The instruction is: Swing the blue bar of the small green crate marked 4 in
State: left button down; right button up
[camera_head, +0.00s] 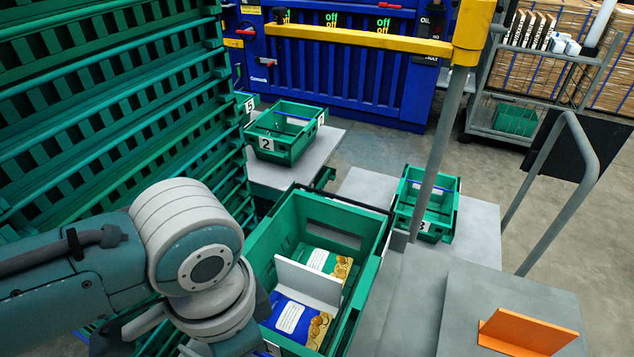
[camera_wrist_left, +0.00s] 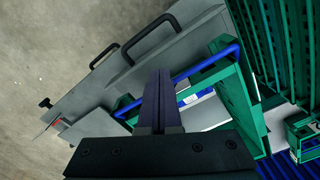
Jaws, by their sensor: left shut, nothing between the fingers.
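In the left wrist view, a green crate (camera_wrist_left: 228,82) has a blue bar (camera_wrist_left: 207,64) along its upper side. A second blue piece (camera_wrist_left: 128,108) shows left of the fingers. My left gripper (camera_wrist_left: 160,85) is shut and empty, its fingers appearing between these two blue pieces. I cannot tell whether it touches either. No number 4 is readable, so I cannot confirm which crate this is. In the head view my left arm covers the lower left, and its fingers are hidden. My right gripper is not in view.
In the head view, a large green crate (camera_head: 375,235) holds a grey divider (camera_head: 308,283) and food packs. Small crates marked 2 (camera_head: 290,153) and 3 (camera_head: 436,233) stand on grey tables. A yellow bar (camera_head: 360,38) crosses above. An orange bracket (camera_head: 528,335) sits at right.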

pick_arm(q)
jog(key=shift+r, duration=0.1)
jog(key=shift+w+d+r, duration=0.2)
jog(key=shift+w+r, duration=0.25)
jog(key=shift+w, duration=0.05)
dwell(0.3)
jog(key=shift+w+d+r, duration=0.25)
jog(key=shift+w+r, duration=0.1)
jog(key=shift+w, duration=0.3)
jog(key=shift+w+d+r, duration=0.2)
jog(key=shift+w, duration=0.4)
dwell(0.3)
